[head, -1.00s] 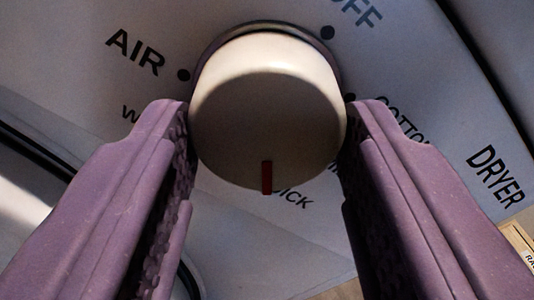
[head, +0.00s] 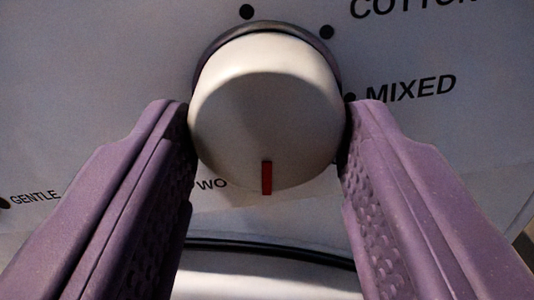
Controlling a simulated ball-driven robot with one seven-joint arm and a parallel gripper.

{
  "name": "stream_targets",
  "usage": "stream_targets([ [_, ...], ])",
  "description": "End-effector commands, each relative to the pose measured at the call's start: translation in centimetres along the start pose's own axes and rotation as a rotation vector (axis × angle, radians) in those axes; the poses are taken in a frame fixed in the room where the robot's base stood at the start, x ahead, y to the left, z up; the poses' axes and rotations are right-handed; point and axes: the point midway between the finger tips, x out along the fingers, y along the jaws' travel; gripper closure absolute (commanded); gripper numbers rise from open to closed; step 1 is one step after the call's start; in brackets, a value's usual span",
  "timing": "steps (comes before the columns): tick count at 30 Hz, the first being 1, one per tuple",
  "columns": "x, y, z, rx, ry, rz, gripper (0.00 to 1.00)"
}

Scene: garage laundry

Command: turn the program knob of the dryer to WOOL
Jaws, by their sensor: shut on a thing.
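The dryer's program knob (head: 265,110) is a round, pale knob with a red mark (head: 266,177) on its front at the bottom edge. My gripper (head: 267,112) is shut on the knob, one purple finger on each side. The red mark points straight down in the picture. The letters "WO" (head: 212,184) show just left of the mark; the rest of that word is hidden behind the knob. MIXED (head: 410,90) stands to the right of the knob, and part of COTTON (head: 410,8) stands at the upper right.
The pale dryer panel (head: 110,70) fills most of the view. The word GENTLE (head: 35,198) is at the far left, partly beside my left finger. A dark curved edge (head: 270,250) over a bright surface lies below the knob, between the fingers.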

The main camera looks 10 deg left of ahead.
Motion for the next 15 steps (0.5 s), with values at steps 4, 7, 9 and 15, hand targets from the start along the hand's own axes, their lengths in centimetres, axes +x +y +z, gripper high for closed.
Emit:
stream_targets([
  [4,-0.10,0.05,0.30,0.071,-0.006,0.002,0.79],
  [7,-0.11,0.04,0.30,0.103,-0.006,0.002,0.79],
  [9,-0.11,0.05,0.29,0.121,-0.006,0.002,0.79],
  [15,-0.12,0.00,0.30,0.143,-0.007,0.002,0.79],
])
